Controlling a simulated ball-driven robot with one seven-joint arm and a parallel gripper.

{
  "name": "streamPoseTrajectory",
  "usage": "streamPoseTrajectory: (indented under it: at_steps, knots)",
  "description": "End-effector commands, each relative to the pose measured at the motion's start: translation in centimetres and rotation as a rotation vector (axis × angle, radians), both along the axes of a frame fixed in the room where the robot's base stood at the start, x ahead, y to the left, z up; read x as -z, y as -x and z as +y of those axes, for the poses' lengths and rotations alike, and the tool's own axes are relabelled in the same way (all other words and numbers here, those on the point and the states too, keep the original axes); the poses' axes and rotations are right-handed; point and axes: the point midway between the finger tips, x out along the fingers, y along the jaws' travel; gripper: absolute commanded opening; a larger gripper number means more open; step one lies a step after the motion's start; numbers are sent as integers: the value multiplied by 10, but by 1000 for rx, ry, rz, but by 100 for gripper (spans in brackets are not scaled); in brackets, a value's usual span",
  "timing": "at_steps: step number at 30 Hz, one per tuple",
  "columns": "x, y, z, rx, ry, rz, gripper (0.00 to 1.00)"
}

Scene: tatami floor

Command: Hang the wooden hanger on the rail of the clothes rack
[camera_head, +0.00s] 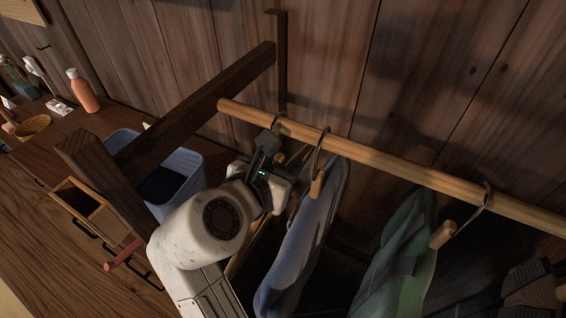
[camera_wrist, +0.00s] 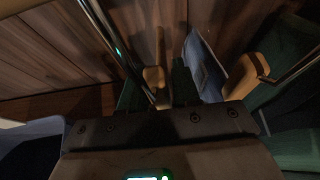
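The rack's rail (camera_head: 385,162) is a pale round wooden bar slanting down to the right. My gripper (camera_head: 268,158) is just below it, near its left end. A thin metal hook (camera_head: 276,121) meets the rail right above my gripper, and wood (camera_head: 297,158) shows just behind the gripper. In the wrist view a wooden hanger (camera_wrist: 154,76) stands end-on in front of my gripper, with a metal bar slanting up left from it. The finger pads are dark and partly hidden, so I cannot tell whether they touch the wood.
A blue garment on a hanger (camera_head: 316,182) hangs close right of my gripper. A green garment (camera_head: 402,250) hangs further right. The rack's dark wooden frame (camera_head: 200,105) is at left. A blue bin (camera_head: 182,168) stands behind it, and a shelf holds an orange bottle (camera_head: 83,92).

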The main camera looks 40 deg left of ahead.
Motion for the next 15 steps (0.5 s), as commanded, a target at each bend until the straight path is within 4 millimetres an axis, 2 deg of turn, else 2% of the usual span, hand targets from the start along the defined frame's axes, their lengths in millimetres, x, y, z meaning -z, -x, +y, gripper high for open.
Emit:
streamPoseTrajectory:
  at_steps: [1, 6, 15]
  knots:
    - [0, 0, 0, 0, 0, 0, 36]
    - [0, 0, 0, 0, 0, 0, 51]
    - [-1, 4, 0, -1, 0, 0, 51]
